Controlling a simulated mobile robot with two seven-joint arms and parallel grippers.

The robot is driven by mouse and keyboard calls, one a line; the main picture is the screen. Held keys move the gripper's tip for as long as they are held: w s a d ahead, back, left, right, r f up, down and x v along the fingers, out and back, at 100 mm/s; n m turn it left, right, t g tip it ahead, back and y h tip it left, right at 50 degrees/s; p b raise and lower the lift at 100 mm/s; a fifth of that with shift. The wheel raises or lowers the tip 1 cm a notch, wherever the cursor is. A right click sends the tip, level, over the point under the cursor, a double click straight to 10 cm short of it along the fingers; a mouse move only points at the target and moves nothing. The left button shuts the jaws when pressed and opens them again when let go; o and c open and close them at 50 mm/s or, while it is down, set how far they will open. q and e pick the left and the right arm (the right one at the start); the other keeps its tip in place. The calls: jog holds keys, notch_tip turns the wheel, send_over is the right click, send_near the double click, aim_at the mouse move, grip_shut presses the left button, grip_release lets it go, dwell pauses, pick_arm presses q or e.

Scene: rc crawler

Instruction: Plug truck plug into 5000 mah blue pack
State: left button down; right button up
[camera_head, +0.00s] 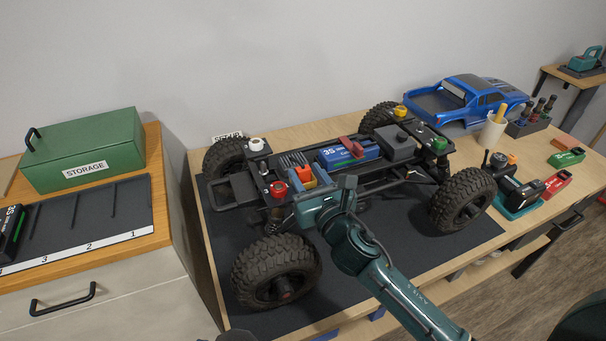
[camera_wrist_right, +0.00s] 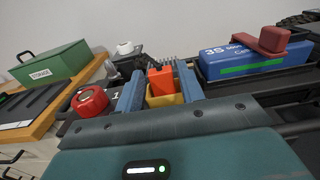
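The blue 3S pack (camera_head: 348,153) with a green stripe lies in the truck chassis, a red block across its top; it also shows at the right of the right wrist view (camera_wrist_right: 250,60). The orange and yellow plug (camera_wrist_right: 161,80) stands near the left end of the chassis, apart from the pack. My right gripper (camera_head: 309,181) is at this plug, its two blue fingers close against both sides, and looks shut on it. The plug's lower end is hidden by the gripper body.
Big black wheels (camera_head: 276,272) surround the chassis on a dark mat (camera_head: 375,262). Red (camera_head: 278,189) and white (camera_head: 256,144) knobs stand near the plug. A blue truck body (camera_head: 466,98) sits behind. A green storage box (camera_head: 86,150) is left. Other packs (camera_head: 557,184) lie right.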

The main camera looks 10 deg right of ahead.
jog(key=shift+c, duration=0.6)
jog(key=c, duration=0.6)
